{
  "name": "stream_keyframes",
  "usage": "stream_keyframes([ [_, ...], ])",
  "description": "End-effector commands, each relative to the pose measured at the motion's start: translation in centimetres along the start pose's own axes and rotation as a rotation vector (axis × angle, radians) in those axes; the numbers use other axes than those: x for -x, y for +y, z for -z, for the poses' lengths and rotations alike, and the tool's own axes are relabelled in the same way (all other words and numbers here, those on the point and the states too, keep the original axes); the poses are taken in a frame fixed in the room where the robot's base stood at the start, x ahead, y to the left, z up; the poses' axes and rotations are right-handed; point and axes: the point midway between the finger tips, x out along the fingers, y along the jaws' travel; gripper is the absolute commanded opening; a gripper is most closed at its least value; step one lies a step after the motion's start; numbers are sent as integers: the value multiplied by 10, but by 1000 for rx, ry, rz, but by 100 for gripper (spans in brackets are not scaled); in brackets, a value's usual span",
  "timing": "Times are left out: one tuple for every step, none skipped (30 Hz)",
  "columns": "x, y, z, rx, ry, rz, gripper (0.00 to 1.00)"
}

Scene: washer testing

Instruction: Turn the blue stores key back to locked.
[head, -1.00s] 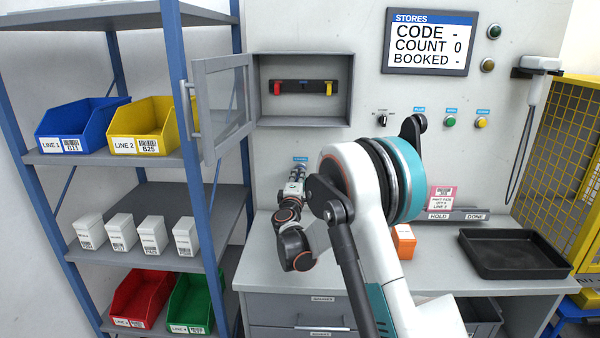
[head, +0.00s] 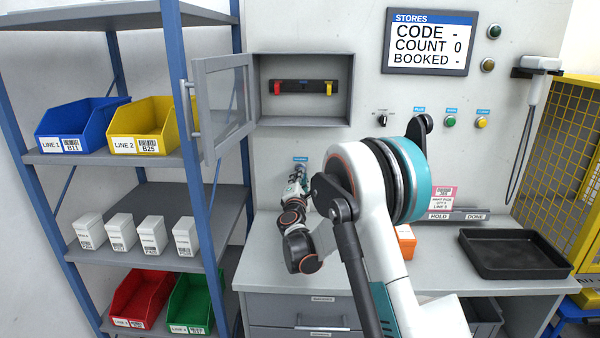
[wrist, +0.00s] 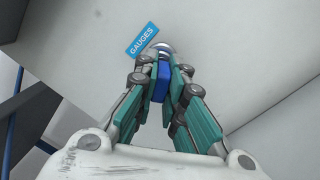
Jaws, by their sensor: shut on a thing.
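The blue key (wrist: 161,82) sits between my gripper's fingertips in the wrist view, its far end at a round metal lock (wrist: 165,49) on the pale panel. A blue GAUGES label (wrist: 142,39) is beside the lock and looks tilted in this view. My gripper (wrist: 162,88) is shut on the key's blue head. In the head view my gripper (head: 298,178) is at the wall below the small blue label (head: 300,159); the key is too small to make out there. The lock's exact angle cannot be told.
An open wall cabinet (head: 345,97) above holds a red key (head: 277,88) and a yellow key (head: 328,89) on a dark rack; its glazed door (head: 222,105) stands open to the left. The blue shelf post (head: 237,150) is left of my gripper. A black tray (head: 514,254) lies on the bench.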

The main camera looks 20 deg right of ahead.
Motion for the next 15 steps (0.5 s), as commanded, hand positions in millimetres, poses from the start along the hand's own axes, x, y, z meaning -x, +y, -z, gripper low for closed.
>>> stream_keyframes([
  [0, -1, -1, 50, 4, -3, 0],
  [0, -1, -1, 76, 6, -5, 0],
  [0, -1, -1, 104, 9, -7, 0],
  [0, -1, -1, 118, 10, -8, 0],
  [0, -1, -1, 128, 12, -9, 0],
  [0, -1, -1, 133, 12, -9, 0],
  [0, -1, -1, 134, 13, -9, 0],
  [0, -1, -1, 133, 13, -9, 0],
  [0, -1, -1, 133, 12, -9, 0],
  [0, -1, -1, 133, 12, -9, 0],
  [0, -1, -1, 132, 12, -9, 0],
  [0, -1, -1, 135, 13, -9, 0],
  [0, -1, -1, 144, 14, -10, 0],
  [0, -1, -1, 162, 15, -11, 0],
  [0, -1, -1, 196, 19, -14, 0],
])
